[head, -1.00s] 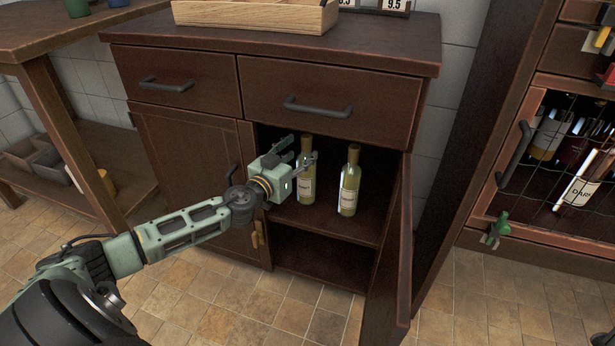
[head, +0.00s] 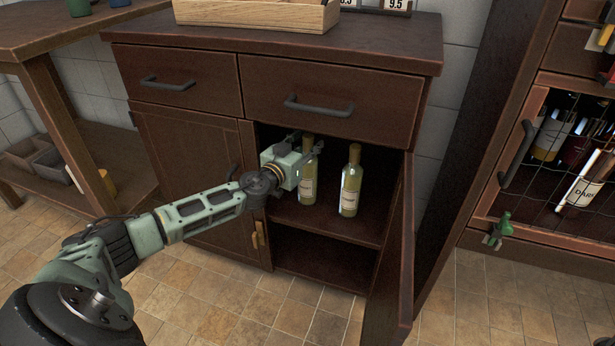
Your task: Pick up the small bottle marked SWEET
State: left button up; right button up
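Two small pale-yellow bottles stand upright on the upper shelf inside the open cabinet. One is the left bottle (head: 308,188), the other the right bottle (head: 351,185). Both have white labels too small to read, so I cannot tell which is marked SWEET. My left gripper (head: 309,148) is inside the cabinet opening, at the upper part of the left bottle. Its fingers are mostly hidden by its own body and the bottle, so I cannot tell whether they touch or grip it. The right gripper is not in view.
The cabinet door (head: 405,240) stands open on the right, and the shelf (head: 325,222) has free room in front of the bottles. A wooden tray (head: 255,14) sits on top. A rack with a DARK-looking bottle label (head: 580,192) stands at right.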

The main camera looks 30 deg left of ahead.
pick_arm(q)
jog(key=c, duration=0.7)
jog(key=shift+d, duration=0.1)
grip_shut()
jog(key=shift+f, duration=0.1)
